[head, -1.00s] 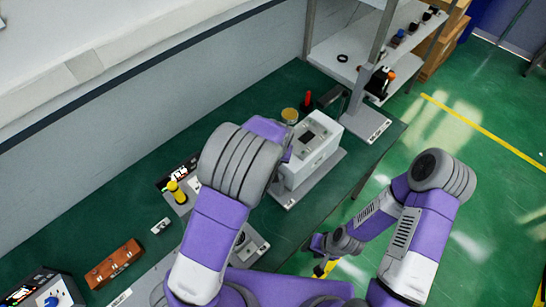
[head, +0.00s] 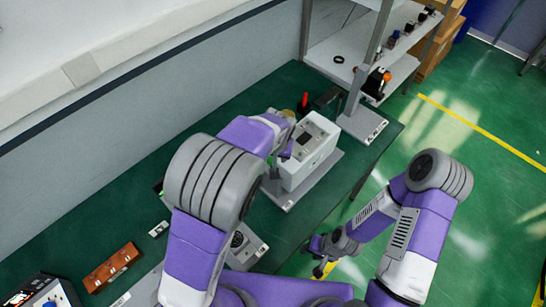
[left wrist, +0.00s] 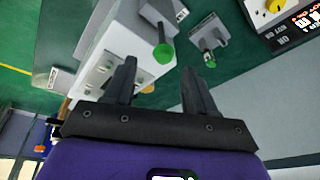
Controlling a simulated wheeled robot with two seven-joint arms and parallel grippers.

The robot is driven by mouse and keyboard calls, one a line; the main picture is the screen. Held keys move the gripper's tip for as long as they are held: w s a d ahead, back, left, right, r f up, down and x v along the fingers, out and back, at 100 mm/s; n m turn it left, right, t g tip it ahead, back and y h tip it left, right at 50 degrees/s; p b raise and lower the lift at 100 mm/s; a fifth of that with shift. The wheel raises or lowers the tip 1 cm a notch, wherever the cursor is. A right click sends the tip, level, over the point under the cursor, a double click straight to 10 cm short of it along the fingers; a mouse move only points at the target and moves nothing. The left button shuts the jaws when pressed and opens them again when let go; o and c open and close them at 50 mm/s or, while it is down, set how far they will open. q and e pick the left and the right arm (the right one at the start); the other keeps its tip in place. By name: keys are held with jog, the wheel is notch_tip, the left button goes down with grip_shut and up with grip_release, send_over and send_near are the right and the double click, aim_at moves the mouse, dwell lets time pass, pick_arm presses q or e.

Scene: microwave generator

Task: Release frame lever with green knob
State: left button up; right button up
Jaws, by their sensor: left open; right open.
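A lever with a green knob (left wrist: 163,53) stands out from a white box-shaped unit (left wrist: 113,45) in the left wrist view. The unit also shows in the head view (head: 318,150). A second, smaller green-tipped part (left wrist: 209,60) sits on a grey bracket to its right. My left gripper (left wrist: 158,68) is open and empty, with the larger green knob just beyond and between its fingertips; contact cannot be told. In the head view my left arm hides its fingers. My right gripper (head: 319,270) is open, off the bench and low over the floor.
The green bench (head: 110,205) runs along the wall. A red-topped part (head: 303,104) and a grey post (head: 358,115) stand behind the unit. A brown box (head: 112,266) lies at lower left. A white shelf (head: 335,60) stands behind. Green floor is open at right.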

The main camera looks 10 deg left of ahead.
pick_arm(q)
jog(key=shift+s+r, duration=0.1)
jog(key=shift+r, duration=0.4)
jog(key=c, duration=0.4)
jog(key=shift+w+a+g, duration=0.15)
jog(key=shift+w+g, duration=0.15)
jog(key=shift+w, duration=0.1)
jog(key=shift+c, duration=1.1)
jog(key=w+a+m+g, duration=0.1)
jog(key=w+a+r+g+h, duration=0.1)
jog(key=w, duration=0.1)
jog(key=w+a+m+b, duration=0.1)
jog(key=a, duration=0.1)
jog(key=shift+w+r+m+g+h, duration=0.25)
jog(key=shift+r+m+g+h, duration=0.05)
jog(key=shift+r+g+h, duration=0.1)
grip_shut()
jog(key=w+a+r+m+g+h, duration=0.1)
jog(key=a+r+m+g+h, duration=0.1)
jog(key=a+r, duration=0.3)
jog(key=d+x, duration=0.2)
jog(key=x, duration=1)
jog(key=shift+s, duration=0.35)
